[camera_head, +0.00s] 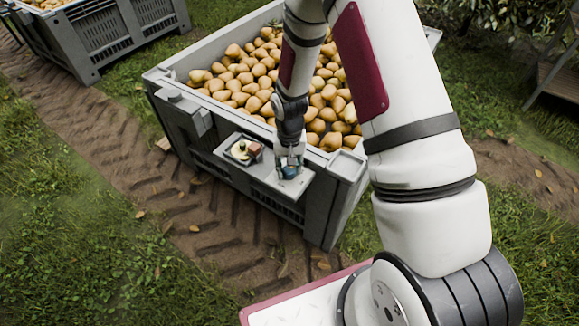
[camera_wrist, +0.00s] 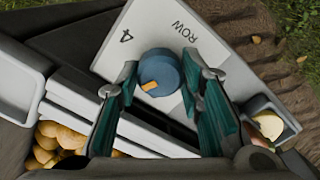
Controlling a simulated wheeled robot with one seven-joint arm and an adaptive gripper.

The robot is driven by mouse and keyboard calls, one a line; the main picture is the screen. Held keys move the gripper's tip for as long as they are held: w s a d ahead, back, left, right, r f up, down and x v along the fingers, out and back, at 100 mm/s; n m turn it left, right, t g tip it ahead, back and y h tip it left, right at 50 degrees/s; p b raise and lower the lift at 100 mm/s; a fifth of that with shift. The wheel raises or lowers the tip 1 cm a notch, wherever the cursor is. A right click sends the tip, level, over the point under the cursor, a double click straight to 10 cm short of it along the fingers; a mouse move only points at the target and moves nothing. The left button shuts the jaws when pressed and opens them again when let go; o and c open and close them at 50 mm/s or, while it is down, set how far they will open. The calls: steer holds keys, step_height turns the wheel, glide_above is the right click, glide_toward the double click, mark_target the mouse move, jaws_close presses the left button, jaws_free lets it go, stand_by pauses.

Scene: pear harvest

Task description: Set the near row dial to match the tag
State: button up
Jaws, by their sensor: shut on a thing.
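The dial is a round blue knob (camera_wrist: 160,70) with an orange mark on its lower left side. It sits on a white plate (camera_wrist: 113,52) printed with "ROW" and a "4", both turned in the wrist view. My gripper (camera_wrist: 166,88) has its teal fingers on either side of the knob, shut on it. In the head view my gripper (camera_head: 290,164) is low over the shelf (camera_head: 263,183) on the crate's front, and a bit of the blue knob (camera_head: 290,172) shows beneath it. Other numbers around the dial are not visible. I cannot pick out a separate tag.
A grey crate (camera_head: 178,131) full of pears stands behind the shelf. A small dark tray (camera_wrist: 287,123) beside the dial plate holds a cream, rounded thing (camera_wrist: 268,124) and a reddish one. Another crate (camera_head: 103,40) is at the upper left. Grass and a rutted track lie in front.

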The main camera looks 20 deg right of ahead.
steer(key=n, duration=0.6)
steer(key=n+p, duration=0.1)
steer(key=n, duration=0.4)
steer(key=shift+n, duration=0.4)
steer(key=n+p, duration=0.1)
steer(key=n, duration=0.4)
steer(key=shift+n, duration=0.3)
steer(key=n+p, duration=0.1)
steer(key=n, duration=0.4)
steer(key=shift+n, duration=0.4)
steer(key=o, duration=1.2)
steer(key=shift+c, duration=0.2)
steer(key=shift+r, duration=0.1)
